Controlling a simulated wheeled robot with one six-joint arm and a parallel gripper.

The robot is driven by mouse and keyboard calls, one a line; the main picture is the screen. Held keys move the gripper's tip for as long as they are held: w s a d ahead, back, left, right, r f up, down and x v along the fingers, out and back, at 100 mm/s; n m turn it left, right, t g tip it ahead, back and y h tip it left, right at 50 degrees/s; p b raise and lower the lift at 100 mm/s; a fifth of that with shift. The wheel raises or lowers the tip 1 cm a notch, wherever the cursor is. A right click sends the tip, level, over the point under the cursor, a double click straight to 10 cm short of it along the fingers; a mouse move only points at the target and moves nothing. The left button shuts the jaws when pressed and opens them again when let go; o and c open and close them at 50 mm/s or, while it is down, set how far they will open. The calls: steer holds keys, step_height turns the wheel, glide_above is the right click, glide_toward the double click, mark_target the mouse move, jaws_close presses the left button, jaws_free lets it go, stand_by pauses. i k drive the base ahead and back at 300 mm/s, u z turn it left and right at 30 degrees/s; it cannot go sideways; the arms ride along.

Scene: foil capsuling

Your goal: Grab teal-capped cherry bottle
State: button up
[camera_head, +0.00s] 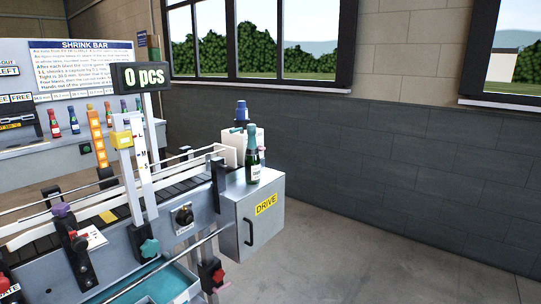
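A dark green bottle (253,168) with a pale label and a teal-looking neck stands upright on top of the grey drive box at the conveyor's right end. Several small bottles stand in a row on the back bench. One of them is a red bottle (55,127) at the left of the row; its cap is too small to make out. A blue-bodied bottle (74,125) stands to its right. I cannot tell which bottle is the teal-capped cherry one. My gripper is not in view.
The conveyor (120,205) with rails and clamps fills the left. The grey drive box (240,215) closes its right end. The floor (370,255) at right is clear.

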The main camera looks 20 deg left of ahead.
mark_target(252, 158)
steer(key=i, duration=2.25)
steer(key=u, duration=2.25)
